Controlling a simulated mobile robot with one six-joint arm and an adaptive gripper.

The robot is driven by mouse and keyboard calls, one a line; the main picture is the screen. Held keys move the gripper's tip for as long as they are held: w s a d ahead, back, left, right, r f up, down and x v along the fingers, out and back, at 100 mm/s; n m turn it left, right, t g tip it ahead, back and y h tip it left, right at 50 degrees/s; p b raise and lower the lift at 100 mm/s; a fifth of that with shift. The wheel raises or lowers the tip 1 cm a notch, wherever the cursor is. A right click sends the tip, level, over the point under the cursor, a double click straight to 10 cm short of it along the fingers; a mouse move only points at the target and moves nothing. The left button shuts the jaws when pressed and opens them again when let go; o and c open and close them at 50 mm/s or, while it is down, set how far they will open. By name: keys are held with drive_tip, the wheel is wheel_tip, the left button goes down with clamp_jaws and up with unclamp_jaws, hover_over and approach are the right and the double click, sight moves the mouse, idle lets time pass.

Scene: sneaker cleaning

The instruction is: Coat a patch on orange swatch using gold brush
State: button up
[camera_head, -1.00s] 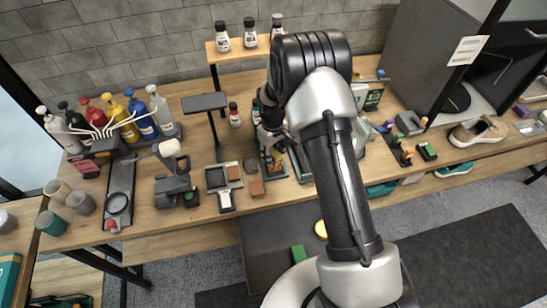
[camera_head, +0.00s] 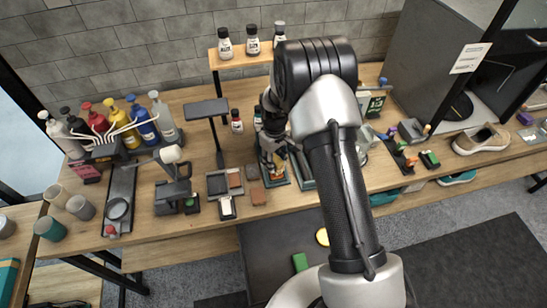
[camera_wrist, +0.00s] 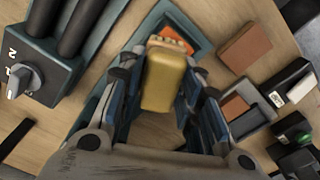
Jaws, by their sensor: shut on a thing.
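My gripper (camera_wrist: 158,100) is shut on the gold brush (camera_wrist: 165,82), seen in the wrist view. The brush's pale bristle end lies over the orange swatch (camera_wrist: 184,43), which sits in a teal-edged tray (camera_wrist: 196,22). The brush body hides part of the swatch. I cannot tell whether the bristles touch it or whether any coating is on it. In the head view my gripper (camera_head: 271,152) is low over the swatch area near the table's front edge, and my arm partly blocks the view.
A brown block (camera_wrist: 245,48) lies right of the tray, beside another tray with an orange piece (camera_wrist: 235,105). A dark unit with a knob (camera_wrist: 22,78) stands at left. In the head view, a black stand (camera_head: 207,110) rises close left of my gripper.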

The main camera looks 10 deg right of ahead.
sight(277, 171)
drive_tip(key=shift+s+f, duration=0.2)
drive_tip(key=shift+s, duration=1.75)
drive_tip(key=shift+r+p, duration=2)
drive_tip(key=shift+r, duration=1.05)
drive_tip(key=shift+r+p, duration=0.9)
drive_tip(key=shift+r, duration=0.65)
drive_tip(key=shift+f, duration=0.1)
